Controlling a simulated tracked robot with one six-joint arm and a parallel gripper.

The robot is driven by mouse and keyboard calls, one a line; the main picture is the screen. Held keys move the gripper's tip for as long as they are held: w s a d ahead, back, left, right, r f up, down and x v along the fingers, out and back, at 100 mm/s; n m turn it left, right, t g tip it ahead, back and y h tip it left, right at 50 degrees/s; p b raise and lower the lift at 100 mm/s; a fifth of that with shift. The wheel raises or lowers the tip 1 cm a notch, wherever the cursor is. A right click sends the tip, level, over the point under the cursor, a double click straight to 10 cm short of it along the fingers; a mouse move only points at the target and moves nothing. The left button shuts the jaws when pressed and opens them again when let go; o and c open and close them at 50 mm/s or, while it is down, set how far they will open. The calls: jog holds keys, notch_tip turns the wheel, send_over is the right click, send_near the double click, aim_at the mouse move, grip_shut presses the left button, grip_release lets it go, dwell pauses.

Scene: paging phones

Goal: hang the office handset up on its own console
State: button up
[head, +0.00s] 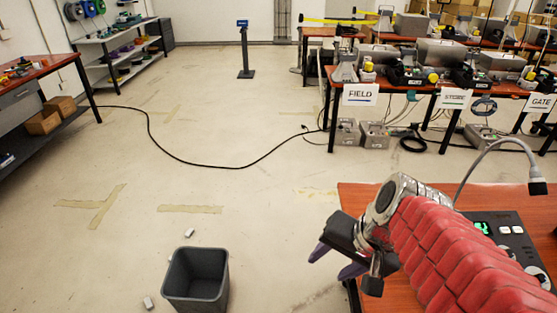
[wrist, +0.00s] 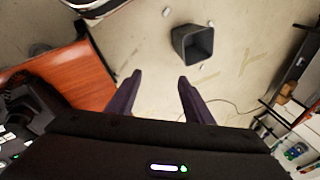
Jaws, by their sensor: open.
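My gripper (head: 329,268) is open and empty, in front of the left edge of the near wooden desk. In the wrist view its two purple fingers (wrist: 160,79) are spread apart over the floor, with nothing between them. A dark console (head: 500,232) with a green display, buttons and a gooseneck microphone stands on the desk, partly hidden by my red-sleeved arm. A dark device (wrist: 28,105) lies at the left edge of the wrist view. I cannot make out a handset on either, and no label reading office shows.
The near desk (head: 362,197) has bare wood left of the console. A grey bin (head: 196,285) stands on the floor with small white pieces around it. A black cable (head: 215,166) crosses the open floor.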

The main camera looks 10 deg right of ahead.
jog(key=shift+s+a+r+n+t+h, duration=0.25)
jog(key=shift+a+r+n+h, duration=0.15)
jog(key=shift+r+n, duration=0.6)
jog(key=shift+s+a+r+n+t+h, duration=0.2)
jog(key=shift+a+r+n+t+h, duration=0.35)
jog(key=shift+n, duration=0.85)
jog(key=shift+s+a+r+n+h, duration=0.2)
jog(key=shift+a+r+n, duration=0.15)
jog(key=shift+r+n, duration=0.7)
jog(key=shift+f, duration=0.15)
